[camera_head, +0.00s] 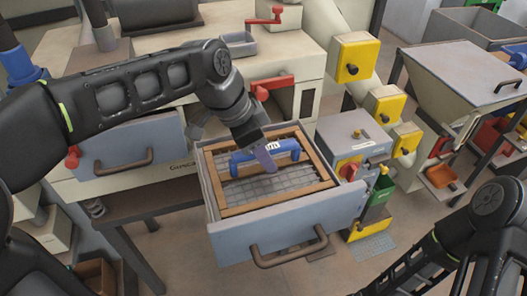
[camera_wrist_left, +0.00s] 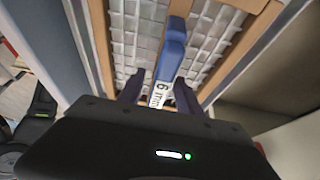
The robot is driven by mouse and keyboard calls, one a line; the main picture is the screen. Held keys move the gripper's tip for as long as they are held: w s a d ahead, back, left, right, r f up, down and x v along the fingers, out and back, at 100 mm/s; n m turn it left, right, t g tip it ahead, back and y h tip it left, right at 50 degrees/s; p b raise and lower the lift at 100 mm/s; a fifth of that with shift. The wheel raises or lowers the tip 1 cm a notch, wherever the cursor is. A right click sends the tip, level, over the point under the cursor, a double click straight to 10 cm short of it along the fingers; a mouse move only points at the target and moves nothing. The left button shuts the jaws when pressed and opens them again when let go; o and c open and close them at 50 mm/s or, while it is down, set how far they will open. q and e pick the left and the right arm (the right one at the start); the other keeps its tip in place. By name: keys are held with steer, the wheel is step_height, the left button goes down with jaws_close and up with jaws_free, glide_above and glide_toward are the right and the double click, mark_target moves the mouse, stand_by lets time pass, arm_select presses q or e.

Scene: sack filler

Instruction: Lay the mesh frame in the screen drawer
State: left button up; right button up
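The mesh frame (camera_head: 232,211) has a wooden rim, grey wire mesh and a blue bridge handle (camera_head: 291,146) with a white label. It lies within the walls of the pulled-out grey screen drawer (camera_head: 225,246), looking about level; whether it touches the drawer bottom is hidden. My left gripper (camera_head: 266,160) is down at the handle. In the left wrist view its fingers (camera_wrist_left: 158,88) stand either side of the blue handle (camera_wrist_left: 172,48), with a gap showing on the left side; the label reads "6 mm". My right arm shows at the lower right, its gripper out of view.
A second grey drawer front (camera_head: 130,145) is closed at the left. A grey box with a red switch (camera_head: 350,168) and yellow-fronted units (camera_head: 355,60) stand close to the right of the drawer. A hopper (camera_head: 465,80) is farther right. Floor is clear in front.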

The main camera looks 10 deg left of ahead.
arm_select(q)
steer(key=shift+r, duration=0.1)
steer(key=shift+r, duration=0.15)
steer(key=v, duration=1.1)
steer(key=shift+s+a+r, duration=0.1)
steer(key=shift+a+r, duration=0.05)
steer(key=shift+r, duration=0.2)
steer(key=shift+c, duration=0.3)
stand_by(0.8)
